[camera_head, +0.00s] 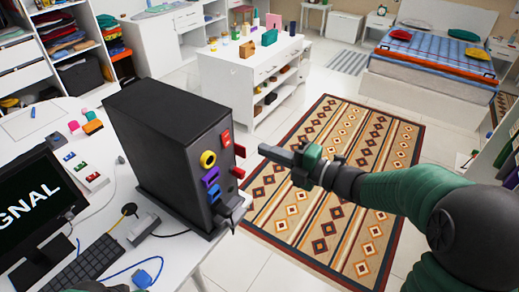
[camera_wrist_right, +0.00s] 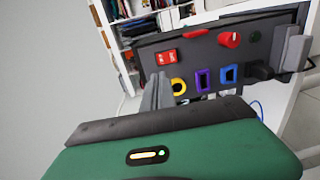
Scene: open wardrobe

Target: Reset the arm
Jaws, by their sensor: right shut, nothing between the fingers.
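My right arm (camera_head: 400,190) comes in from the right edge of the head view, with green sleeves and dark joints. My right gripper (camera_head: 267,151) is shut and empty, pointing left, in front of the coloured front panel of a black box (camera_head: 160,125). A gap of floor and rug shows between its tips and the panel. In the right wrist view the shut fingers (camera_wrist_right: 157,93) stand in front of the panel, left of a yellow ring (camera_wrist_right: 178,86). Purple, blue and red parts also show there. My left gripper is not in view.
The box stands on a white desk (camera_head: 100,215) with a monitor (camera_head: 35,205), keyboard (camera_head: 85,262), cables and small coloured blocks. A patterned rug (camera_head: 340,240) covers the floor under my right arm. A white cabinet (camera_head: 235,85) and a bed (camera_head: 430,65) stand farther back.

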